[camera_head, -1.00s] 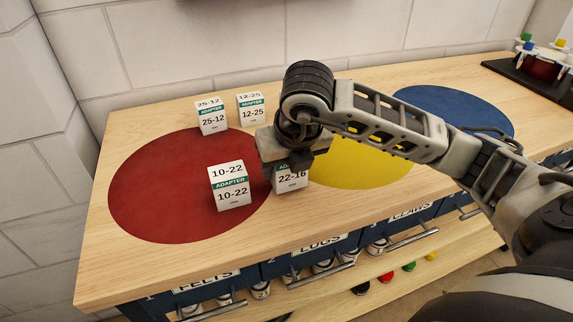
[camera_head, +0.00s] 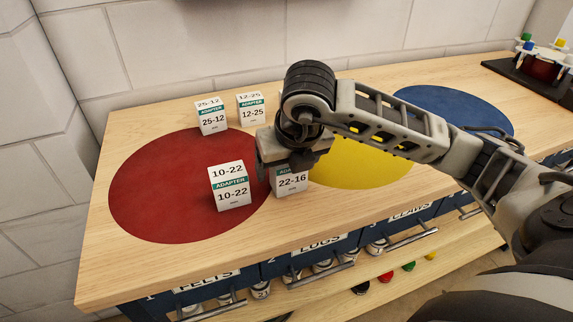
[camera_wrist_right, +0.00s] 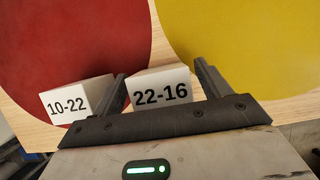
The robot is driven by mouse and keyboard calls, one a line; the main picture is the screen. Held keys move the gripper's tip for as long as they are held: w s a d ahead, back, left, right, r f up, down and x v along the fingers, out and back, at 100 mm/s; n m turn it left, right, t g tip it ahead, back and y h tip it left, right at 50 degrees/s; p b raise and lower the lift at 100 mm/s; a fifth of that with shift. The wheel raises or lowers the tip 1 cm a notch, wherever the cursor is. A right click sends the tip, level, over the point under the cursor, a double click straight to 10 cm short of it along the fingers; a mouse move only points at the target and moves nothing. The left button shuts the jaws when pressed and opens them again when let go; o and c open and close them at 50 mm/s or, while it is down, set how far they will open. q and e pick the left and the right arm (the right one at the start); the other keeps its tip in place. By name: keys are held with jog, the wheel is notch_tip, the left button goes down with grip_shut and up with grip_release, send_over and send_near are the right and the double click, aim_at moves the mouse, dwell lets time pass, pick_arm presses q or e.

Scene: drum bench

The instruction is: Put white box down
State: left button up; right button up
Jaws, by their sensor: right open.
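The white box labelled 22-16 (camera_head: 292,183) is upright on the wooden bench top, between the red circle (camera_head: 150,190) and the yellow circle (camera_head: 350,170). My right gripper (camera_head: 290,163) is over it and hides its upper part in the head view. In the right wrist view the right gripper (camera_wrist_right: 163,80) is open, with one finger on each side of the 22-16 box (camera_wrist_right: 160,95). A gap shows beside the right finger; contact at the left one is unclear. Another white box, 10-22 (camera_head: 230,188), stands just left, on the red circle. My left gripper is out of view.
Two white boxes, 25-12 (camera_head: 212,118) and 12-25 (camera_head: 252,110), stand at the back. A blue circle (camera_head: 455,108) lies to the right. A dark tray with coloured items (camera_head: 545,75) is at the far right. The bench's front edge has labelled drawers below.

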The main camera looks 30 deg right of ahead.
pick_arm(q)
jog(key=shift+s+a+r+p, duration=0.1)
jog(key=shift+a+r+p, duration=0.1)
jog(key=shift+p, duration=0.75)
pick_arm(e)
jog(key=v, duration=1.1)
jog(key=shift+s, duration=0.15)
